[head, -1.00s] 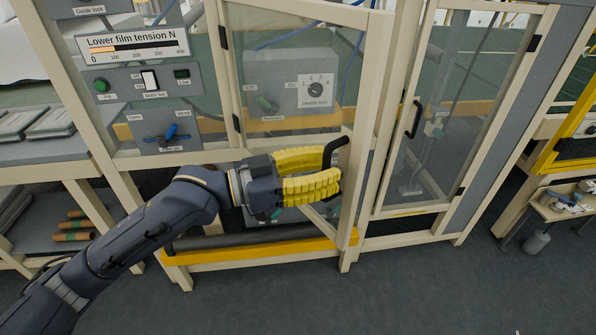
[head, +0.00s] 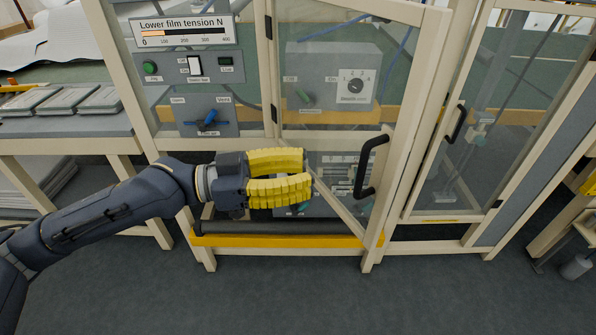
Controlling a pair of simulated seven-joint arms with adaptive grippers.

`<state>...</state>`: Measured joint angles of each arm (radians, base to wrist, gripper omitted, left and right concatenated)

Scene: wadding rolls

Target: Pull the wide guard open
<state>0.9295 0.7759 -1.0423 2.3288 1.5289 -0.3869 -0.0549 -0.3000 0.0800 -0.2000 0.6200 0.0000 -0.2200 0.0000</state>
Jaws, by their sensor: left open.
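The wide guard (head: 345,32) is a clear-paned door in a cream frame, with hinges on its left side. Its black bar handle (head: 371,168) stands at the lower right of the door and nothing holds it. I cannot tell for sure whether the guard is ajar. My left gripper (head: 308,174), with yellow ribbed fingers, is open and empty. It points right, in front of the machine's lower part, with its fingertips a little left of the handle and apart from it. My right gripper is not in view.
A narrower guard with its own black handle (head: 457,124) stands to the right. A control panel (head: 205,118) with a blue-handled valve is above my left arm. A yellow bar (head: 290,241) crosses the machine's foot. Grey floor in front is clear.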

